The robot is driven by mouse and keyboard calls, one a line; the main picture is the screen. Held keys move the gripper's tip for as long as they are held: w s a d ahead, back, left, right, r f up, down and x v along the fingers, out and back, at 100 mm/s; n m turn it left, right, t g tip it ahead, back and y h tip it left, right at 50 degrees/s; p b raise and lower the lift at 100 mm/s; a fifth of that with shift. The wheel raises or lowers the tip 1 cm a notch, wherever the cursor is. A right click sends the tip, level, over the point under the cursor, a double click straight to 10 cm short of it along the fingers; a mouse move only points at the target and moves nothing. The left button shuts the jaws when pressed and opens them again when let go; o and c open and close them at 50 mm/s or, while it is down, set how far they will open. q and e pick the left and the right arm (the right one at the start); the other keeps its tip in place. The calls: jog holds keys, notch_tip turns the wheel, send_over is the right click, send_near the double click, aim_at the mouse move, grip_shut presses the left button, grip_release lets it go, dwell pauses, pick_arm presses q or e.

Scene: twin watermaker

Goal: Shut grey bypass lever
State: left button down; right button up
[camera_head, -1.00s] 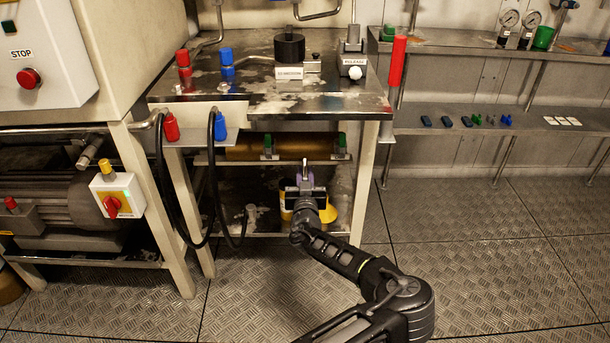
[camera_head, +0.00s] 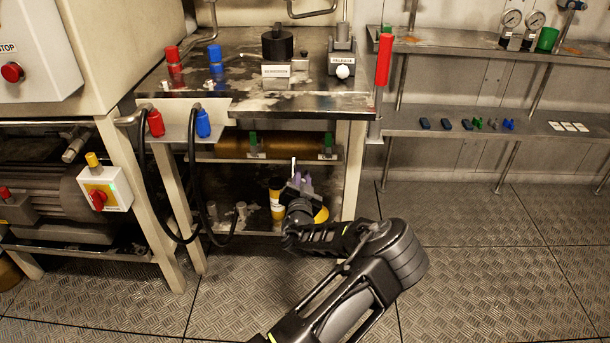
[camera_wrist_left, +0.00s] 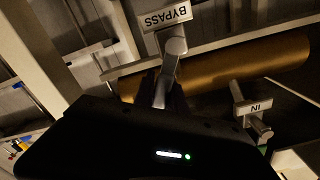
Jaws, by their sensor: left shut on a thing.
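The grey bypass lever (camera_wrist_left: 172,65) shows in the left wrist view, below the white BYPASS label (camera_wrist_left: 167,14). In the head view only a small pale piece of it (camera_head: 293,163) shows above my gripper, under the bench. My left gripper (camera_head: 299,183) is below the green-handled pipe and is tilted. In the wrist view its dark fingers (camera_wrist_left: 162,92) are shut around the lever's lower part. The lever's gripped end is hidden by the gripper. My right gripper is in neither view.
A brass-coloured pipe (camera_wrist_left: 235,68) runs behind the lever; an IN label (camera_wrist_left: 255,106) and valve are at its right. A yellow container (camera_head: 277,202) stands behind my gripper on the low shelf. Black hoses (camera_head: 150,200) hang at the left. The floor at right is clear.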

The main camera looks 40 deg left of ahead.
pick_arm(q)
jog(key=shift+w+d+f+m+b, duration=0.35)
jog(key=shift+f+m+b, duration=0.55)
jog(key=shift+m, duration=1.05)
jog(key=shift+w+d+f+m+b, duration=0.35)
jog(key=shift+f+m+b, duration=0.6)
jog(key=shift+m, duration=0.95)
jog(key=shift+w+d+f+m+b, duration=0.2)
jog(key=shift+d+f+m+b, duration=0.3)
jog(key=shift+m+b, duration=1.1)
jog(key=shift+m+p, duration=0.35)
jog(key=shift+m, duration=0.1)
jog(key=c, duration=1.4)
grip_release()
jog(key=shift+a, duration=0.1)
jog(key=shift+o, duration=0.2)
jog(key=shift+s, duration=0.1)
